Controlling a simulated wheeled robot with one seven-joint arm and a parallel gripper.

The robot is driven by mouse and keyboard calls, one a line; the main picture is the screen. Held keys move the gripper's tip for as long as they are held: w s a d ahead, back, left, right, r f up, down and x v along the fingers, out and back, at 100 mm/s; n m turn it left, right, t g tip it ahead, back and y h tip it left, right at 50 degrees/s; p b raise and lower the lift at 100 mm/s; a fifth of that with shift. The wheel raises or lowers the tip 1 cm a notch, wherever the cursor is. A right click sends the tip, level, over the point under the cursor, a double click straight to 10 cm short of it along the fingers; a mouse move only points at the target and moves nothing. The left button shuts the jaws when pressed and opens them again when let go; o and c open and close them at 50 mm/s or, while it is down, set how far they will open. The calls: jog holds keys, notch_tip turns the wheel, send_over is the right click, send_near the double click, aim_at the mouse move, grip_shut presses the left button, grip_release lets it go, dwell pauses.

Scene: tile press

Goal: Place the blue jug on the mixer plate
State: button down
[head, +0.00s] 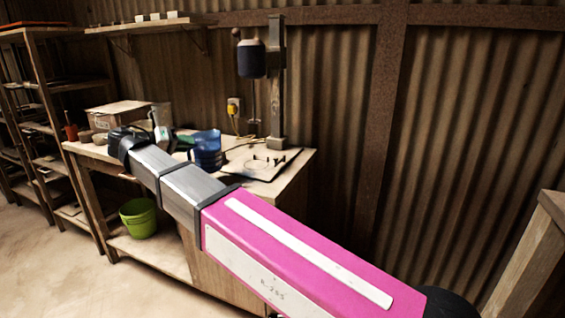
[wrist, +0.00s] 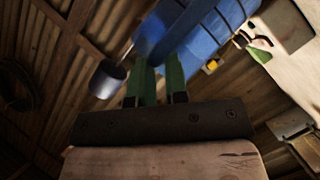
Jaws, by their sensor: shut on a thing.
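The mixer head (head: 251,58) hangs above the plate.
The mixer column (head: 277,90) rises behind the plate, with a thin shaft hanging beside it. A yellow wall box (head: 234,106) is behind. A cardboard box (head: 122,112) stands on the bench's left. A green bucket (head: 139,217) is on the lower shelf. Racks stand far left.

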aim_at(220, 141)
jog(key=r+x, duration=0.1)
jog(key=x, duration=1.8)
jog(key=shift+d, duration=0.15)
jog(key=c, duration=1.1)
grip_release()
jog(key=v, duration=1.2)
